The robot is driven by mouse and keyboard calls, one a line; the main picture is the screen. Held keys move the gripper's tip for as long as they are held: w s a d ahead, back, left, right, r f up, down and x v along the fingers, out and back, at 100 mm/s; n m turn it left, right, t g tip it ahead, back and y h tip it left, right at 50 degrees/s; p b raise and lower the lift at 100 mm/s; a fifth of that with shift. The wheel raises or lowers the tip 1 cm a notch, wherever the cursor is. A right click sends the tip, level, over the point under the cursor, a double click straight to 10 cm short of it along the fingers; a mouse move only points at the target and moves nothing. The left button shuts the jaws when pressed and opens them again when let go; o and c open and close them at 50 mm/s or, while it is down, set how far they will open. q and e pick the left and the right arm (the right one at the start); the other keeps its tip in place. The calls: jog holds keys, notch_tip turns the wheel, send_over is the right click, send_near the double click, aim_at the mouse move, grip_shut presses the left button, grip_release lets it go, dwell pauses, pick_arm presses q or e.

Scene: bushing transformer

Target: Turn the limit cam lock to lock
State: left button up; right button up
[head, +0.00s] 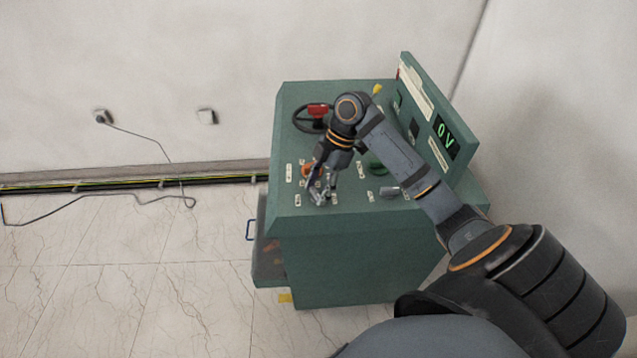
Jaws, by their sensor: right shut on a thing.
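The green transformer console (350,270) stands on the floor with its sloped control top facing up. My right gripper (319,197) points down at the front left part of the top, beside the orange-red knob (306,171). Its fingers are shut on a small part there, taken as the limit cam lock. The fingers hide that part, so its turn position cannot be told. My left gripper is not in view.
A black handwheel with a red block (318,110) is at the back left of the top. A green knob (377,168) sits right of the gripper, partly behind my arm. The raised panel's display (446,136) reads 0V. A cable (145,138) runs from the wall to the floor.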

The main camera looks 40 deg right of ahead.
jog(key=n+g+p, duration=0.1)
jog(key=n+p, duration=0.2)
jog(key=p, duration=0.1)
jog(key=n+g+p, duration=0.1)
jog(key=n+p, duration=0.2)
jog(key=p, duration=0.2)
jog(key=n+g+h+p, duration=0.1)
jog(key=n+p, duration=0.2)
jog(key=p, duration=0.2)
jog(key=shift+w+a+r, duration=0.15)
jog(key=shift+w+r, duration=0.1)
jog(key=shift+r, duration=0.1)
jog(key=shift+w+f+n+g+h+p, duration=0.15)
jog(key=shift+n+g+h+p, duration=0.15)
jog(key=shift+n+p, duration=0.5)
jog(key=shift+s+f+n+g+h+p, duration=0.1)
jog(key=shift+n+g+h+p, duration=0.2)
jog(key=shift+n+p, duration=0.5)
jog(key=shift+n, duration=0.3)
jog(key=o, duration=1.2)
jog(key=shift+c, duration=0.2)
jog(key=shift+f, duration=0.1)
